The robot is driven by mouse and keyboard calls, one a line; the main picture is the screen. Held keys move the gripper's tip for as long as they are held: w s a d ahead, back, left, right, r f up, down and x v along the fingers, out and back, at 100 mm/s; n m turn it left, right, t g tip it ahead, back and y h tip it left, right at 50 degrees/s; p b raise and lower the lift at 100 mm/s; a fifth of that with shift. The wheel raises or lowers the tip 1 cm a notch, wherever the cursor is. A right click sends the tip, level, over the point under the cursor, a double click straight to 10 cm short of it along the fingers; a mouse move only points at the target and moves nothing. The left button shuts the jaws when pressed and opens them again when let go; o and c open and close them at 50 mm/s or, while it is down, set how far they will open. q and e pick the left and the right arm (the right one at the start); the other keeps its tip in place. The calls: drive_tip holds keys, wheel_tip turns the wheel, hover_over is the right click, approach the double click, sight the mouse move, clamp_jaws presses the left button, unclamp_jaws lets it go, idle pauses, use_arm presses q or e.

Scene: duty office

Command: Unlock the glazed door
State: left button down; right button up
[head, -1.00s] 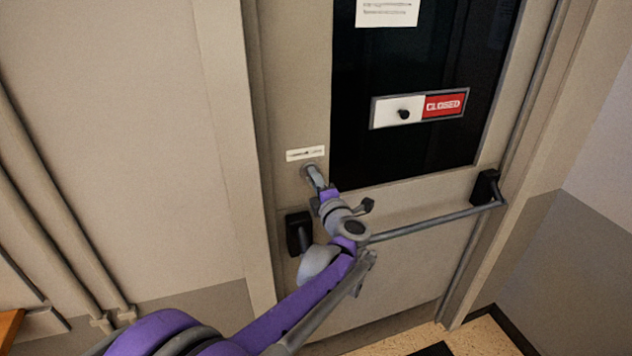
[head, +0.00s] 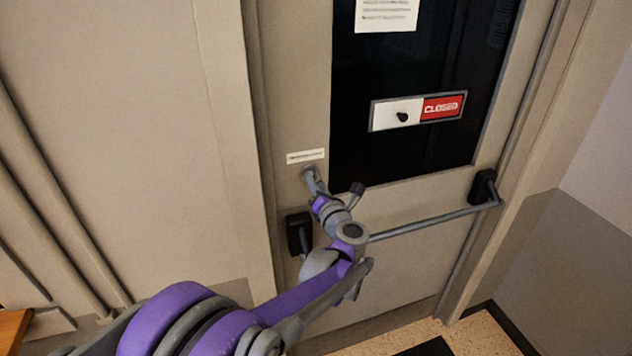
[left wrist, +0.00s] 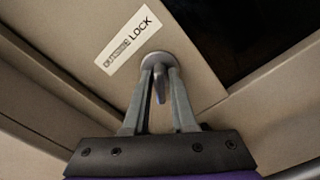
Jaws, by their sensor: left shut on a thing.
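The glazed door (head: 445,225) stands closed, with a dark glass pane in its upper part. The fingers hide part of the lock. My right gripper is not in view.
A push bar (head: 425,224) crosses the door below the pane, between black end brackets (head: 299,233). A sliding "CLOSED" sign (head: 418,110) and a paper notice (head: 386,14) are on the glass. Wall pipes (head: 60,205) run at left.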

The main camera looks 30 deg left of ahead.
use_arm(q)
drive_tip(key=shift+n, duration=1)
drive_tip(key=n, duration=0.6)
drive_tip(key=c, duration=0.9)
unclamp_jaws()
drive_tip(key=shift+d, duration=0.1)
drive_tip(key=v, duration=0.9)
